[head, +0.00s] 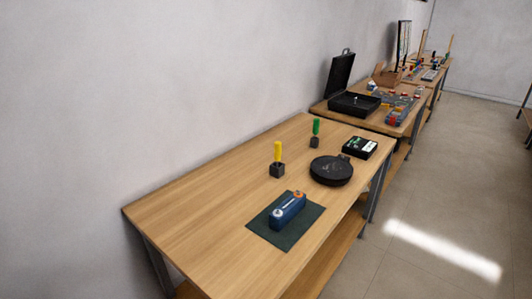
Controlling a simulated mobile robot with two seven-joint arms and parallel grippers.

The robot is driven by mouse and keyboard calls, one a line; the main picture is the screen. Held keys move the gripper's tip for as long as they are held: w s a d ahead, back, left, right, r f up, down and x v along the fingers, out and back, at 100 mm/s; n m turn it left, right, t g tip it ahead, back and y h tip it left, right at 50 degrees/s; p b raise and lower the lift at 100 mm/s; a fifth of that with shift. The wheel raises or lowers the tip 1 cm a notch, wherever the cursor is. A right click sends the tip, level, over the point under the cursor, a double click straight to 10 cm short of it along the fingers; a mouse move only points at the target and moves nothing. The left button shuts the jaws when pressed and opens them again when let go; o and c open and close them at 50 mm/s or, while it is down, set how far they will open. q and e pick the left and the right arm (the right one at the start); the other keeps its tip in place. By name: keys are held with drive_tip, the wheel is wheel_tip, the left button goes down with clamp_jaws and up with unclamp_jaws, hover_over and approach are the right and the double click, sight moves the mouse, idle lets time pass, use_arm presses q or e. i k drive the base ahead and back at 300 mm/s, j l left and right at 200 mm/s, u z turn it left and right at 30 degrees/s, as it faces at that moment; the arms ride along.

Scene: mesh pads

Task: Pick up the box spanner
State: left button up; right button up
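I cannot tell for sure which thing is the box spanner. A yellow-handled tool (278,152) stands upright in a small black block (277,170) on the near wooden table. A green-handled tool (316,127) stands upright in a similar block (314,142) behind it. Their lower ends are hidden in the blocks. A blue block-shaped thing (289,213) with orange and whitish parts on top lies on a dark green mat (272,238) at the front. Neither of my grippers is in view.
A round black disc-shaped thing (331,171) and a black box with a green and white top (360,147) stand on the near table (190,218). The table's left part is clear. An open black case (354,103) stands on the table beyond. Floor is free on the right.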

sight(277, 145)
drive_tip(key=i+l+u, duration=0.2)
drive_tip(key=l+u, duration=0.2)
drive_tip(key=l, duration=0.2)
drive_tip(key=i+l+u, duration=0.1)
drive_tip(key=l+u, duration=0.25)
drive_tip(key=l, duration=0.25)
drive_tip(key=l+u, duration=0.4)
drive_tip(key=l, duration=0.2)
drive_tip(key=l+u, duration=0.35)
drive_tip(key=l, duration=0.3)
drive_tip(key=k, duration=0.05)
